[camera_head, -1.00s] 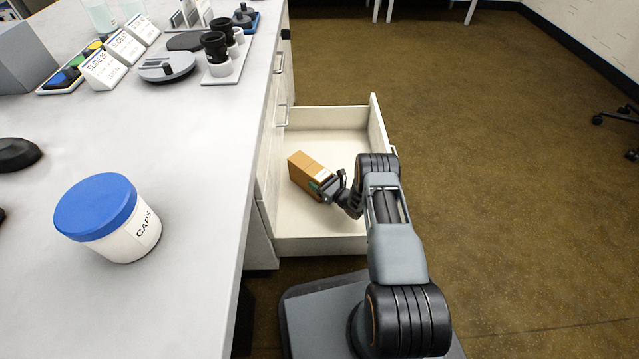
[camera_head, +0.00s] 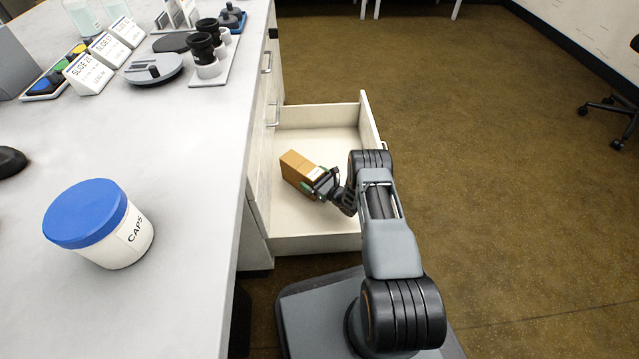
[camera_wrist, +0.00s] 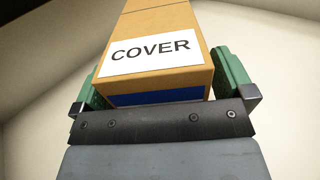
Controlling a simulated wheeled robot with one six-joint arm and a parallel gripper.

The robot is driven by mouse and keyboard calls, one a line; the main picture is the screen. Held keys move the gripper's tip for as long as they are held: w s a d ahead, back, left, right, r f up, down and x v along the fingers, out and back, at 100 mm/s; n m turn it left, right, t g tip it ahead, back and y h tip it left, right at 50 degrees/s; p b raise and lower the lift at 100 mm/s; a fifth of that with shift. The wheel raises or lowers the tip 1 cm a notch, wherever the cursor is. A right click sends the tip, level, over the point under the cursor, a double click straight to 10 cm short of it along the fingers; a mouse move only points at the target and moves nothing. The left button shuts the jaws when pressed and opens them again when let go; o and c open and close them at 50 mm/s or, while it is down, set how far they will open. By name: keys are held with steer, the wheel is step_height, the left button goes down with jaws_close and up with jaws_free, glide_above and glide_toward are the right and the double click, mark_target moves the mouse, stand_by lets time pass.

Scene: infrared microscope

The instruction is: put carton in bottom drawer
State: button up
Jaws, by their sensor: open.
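A brown carton (camera_head: 300,170) is inside the open drawer (camera_head: 312,221), close to the drawer's left side. In the wrist view the carton (camera_wrist: 160,20) fills the top middle and bears a white label reading COVER, with a blue band below it. My gripper (camera_head: 322,184) reaches down into the drawer at the carton's near right end. Its green finger pads (camera_wrist: 165,80) stand on both sides of the carton's end, and the jaws are open around it. Whether the carton's underside rests on the drawer floor is hard to tell.
Drawer floor behind the carton is free.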

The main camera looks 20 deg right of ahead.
steer(key=shift+s+d+r+p, duration=0.15)
steer(key=shift+s+d+p, duration=0.2)
steer(key=shift+s+p, duration=0.2)
steer(key=shift+s+d+r+p, duration=0.15)
steer(key=shift+s+d+p, duration=0.15)
steer(key=shift+s+p, duration=0.2)
steer(key=p, duration=0.4)
steer(key=shift+s+d, duration=0.4)
steer(key=s+p, duration=0.1)
steer(key=p, duration=0.2)
steer(key=shift+d, duration=0.15)
steer(key=shift+s+d+f+p, duration=0.2)
steer(key=shift+s+d+p, duration=0.2)
steer(key=shift+s+p, duration=0.2)
steer(key=shift+s+d+f+p, duration=0.15)
steer(key=shift+s+d+p, duration=0.25)
steer(key=shift+p, duration=0.3)
